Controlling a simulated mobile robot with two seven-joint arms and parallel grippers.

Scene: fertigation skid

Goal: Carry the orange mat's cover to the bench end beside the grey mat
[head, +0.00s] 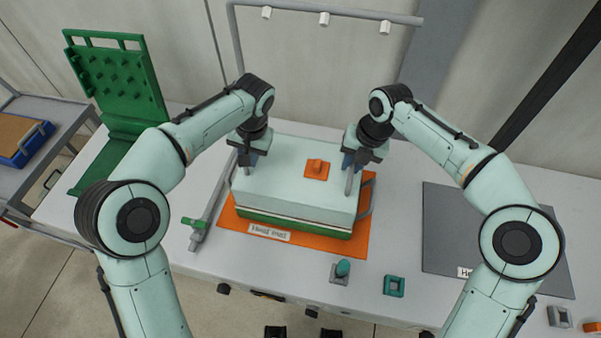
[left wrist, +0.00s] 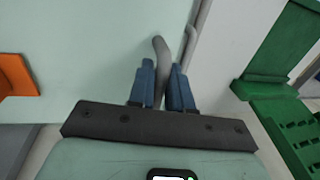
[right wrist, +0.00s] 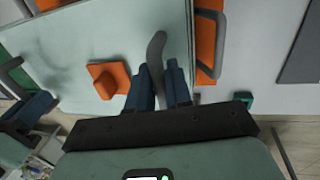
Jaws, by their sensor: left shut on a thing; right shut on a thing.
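The cover (head: 290,180) is a pale mint box-shaped lid with an orange knob plate (head: 317,170) on top. It sits over a green lower part on the orange mat (head: 232,222); no clear gap shows beneath it. My left gripper (head: 250,157) is shut on a grey bar handle (left wrist: 161,62) at the cover's left end. My right gripper (head: 353,163) is shut on a similar grey handle (right wrist: 156,55) at its right end. The grey mat (head: 450,215) lies flat at the bench's right, partly hidden by my right arm.
A green pegged rack (head: 118,75) stands at the bench's left. A grey pipe with a green valve handle (head: 194,222) lies left of the orange mat. Small teal fittings (head: 394,286) sit along the front edge. A grey overhead rail (head: 330,10) spans behind. The grey mat looks bare.

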